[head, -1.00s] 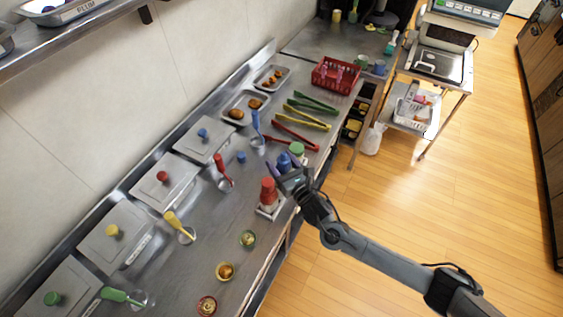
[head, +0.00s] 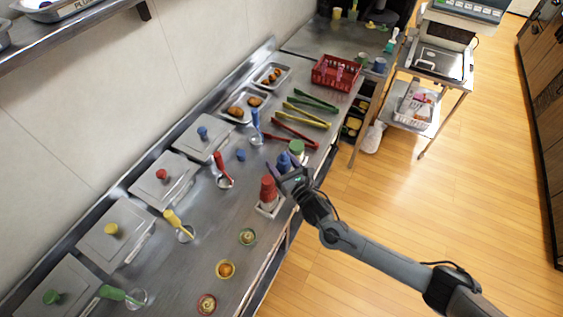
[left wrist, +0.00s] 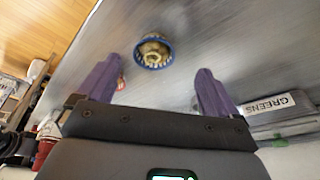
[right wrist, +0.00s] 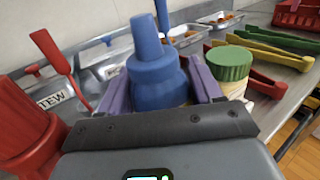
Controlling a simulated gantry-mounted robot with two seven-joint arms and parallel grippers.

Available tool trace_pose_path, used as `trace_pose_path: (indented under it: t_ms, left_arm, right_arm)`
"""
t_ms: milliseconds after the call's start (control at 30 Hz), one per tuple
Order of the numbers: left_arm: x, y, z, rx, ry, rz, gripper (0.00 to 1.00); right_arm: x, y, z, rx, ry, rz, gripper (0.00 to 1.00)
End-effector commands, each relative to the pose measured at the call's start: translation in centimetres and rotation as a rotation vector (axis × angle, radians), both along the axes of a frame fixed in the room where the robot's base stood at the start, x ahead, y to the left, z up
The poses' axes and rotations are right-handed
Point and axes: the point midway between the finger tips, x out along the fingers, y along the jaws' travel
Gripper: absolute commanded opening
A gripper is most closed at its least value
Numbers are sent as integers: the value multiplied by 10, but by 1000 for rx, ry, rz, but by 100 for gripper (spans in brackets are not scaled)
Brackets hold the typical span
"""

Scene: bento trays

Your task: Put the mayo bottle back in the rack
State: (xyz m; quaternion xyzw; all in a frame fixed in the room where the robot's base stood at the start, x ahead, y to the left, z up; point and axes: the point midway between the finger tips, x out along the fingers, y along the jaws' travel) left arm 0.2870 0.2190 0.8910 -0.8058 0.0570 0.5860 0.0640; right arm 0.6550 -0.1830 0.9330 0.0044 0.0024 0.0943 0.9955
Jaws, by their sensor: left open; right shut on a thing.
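A blue squeeze bottle (head: 283,163) with a nozzle stands upright between the fingers of my right gripper (head: 292,175). The right wrist view shows the blue bottle (right wrist: 155,75) between both purple fingers (right wrist: 163,85); no label is readable. A small pale rack (head: 268,211) holds a red bottle (head: 268,188) just left of and nearer than the gripper. The red bottle also fills the left of the right wrist view (right wrist: 22,120). The lower end of the blue bottle is hidden. My left gripper (left wrist: 155,72) is open and empty above the counter, seen only in the left wrist view.
A green-lidded jar (head: 297,147) stands just behind the blue bottle. Red (head: 297,134) and yellow tongs lie beyond it. Lidded trays line the wall. Small bowls (head: 247,237) sit at the counter front. A blue-rimmed bowl (left wrist: 153,50) lies beyond the left fingertips.

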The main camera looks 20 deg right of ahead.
Motion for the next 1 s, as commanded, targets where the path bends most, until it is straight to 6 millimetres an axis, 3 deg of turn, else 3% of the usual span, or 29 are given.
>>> trace_pose_path:
  t_ms: [500,533,700,1000]
  left_arm:
    - [0,-2,-3,-9,0,5,94]
    - [0,-2,-3,-8,0,6,94]
    - [0,-1,-3,-3,0,2,94]
    - [0,1,-4,4,1,-3,94]
  right_arm:
    - [0,0,-5,1,-2,0,59]
    - [0,0,-5,1,-2,0,69]
    - [0,0,-5,0,-1,0,94]
    - [-1,0,-7,0,2,0,94]
